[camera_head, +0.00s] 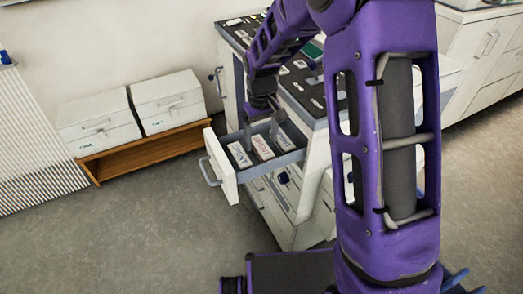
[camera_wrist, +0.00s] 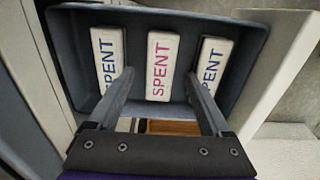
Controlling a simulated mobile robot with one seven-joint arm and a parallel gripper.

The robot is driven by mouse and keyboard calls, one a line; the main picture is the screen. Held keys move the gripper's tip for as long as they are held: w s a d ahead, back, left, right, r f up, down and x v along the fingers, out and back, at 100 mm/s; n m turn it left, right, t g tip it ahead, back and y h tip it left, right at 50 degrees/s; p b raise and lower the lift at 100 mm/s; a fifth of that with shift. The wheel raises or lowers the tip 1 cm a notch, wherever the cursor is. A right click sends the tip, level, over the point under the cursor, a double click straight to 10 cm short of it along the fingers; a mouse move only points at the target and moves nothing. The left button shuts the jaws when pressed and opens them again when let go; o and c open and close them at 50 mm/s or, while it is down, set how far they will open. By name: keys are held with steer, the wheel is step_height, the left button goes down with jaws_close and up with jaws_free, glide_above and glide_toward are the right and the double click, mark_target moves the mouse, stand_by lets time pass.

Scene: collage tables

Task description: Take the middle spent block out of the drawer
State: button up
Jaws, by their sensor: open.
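The drawer (camera_head: 222,170) is pulled open from the cabinet. In the wrist view its dark grey tray (camera_wrist: 258,60) holds three white blocks marked SPENT, side by side. The middle spent block (camera_wrist: 161,60) has pink-red lettering and also shows in the head view (camera_head: 262,146). The left block (camera_wrist: 106,50) and right block (camera_wrist: 215,62) have blue lettering. My gripper (camera_wrist: 158,78) is open and empty, over the drawer. In the wrist view its fingers appear on either side of the middle block, overlapping the lower parts of the outer blocks. I cannot tell how high above the blocks they are.
The drawer's handle (camera_head: 209,172) sticks out to the left. The cabinet top (camera_head: 302,88) carries several small items. Two white drawer boxes (camera_head: 98,122) (camera_head: 168,100) stand on a low wooden bench (camera_head: 150,150) at the left. The floor before the drawer is clear.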

mark_target(261, 149)
step_height(261, 149, down, 2)
steer(key=shift+f, duration=0.25)
jaws_close()
stand_by(0.3)
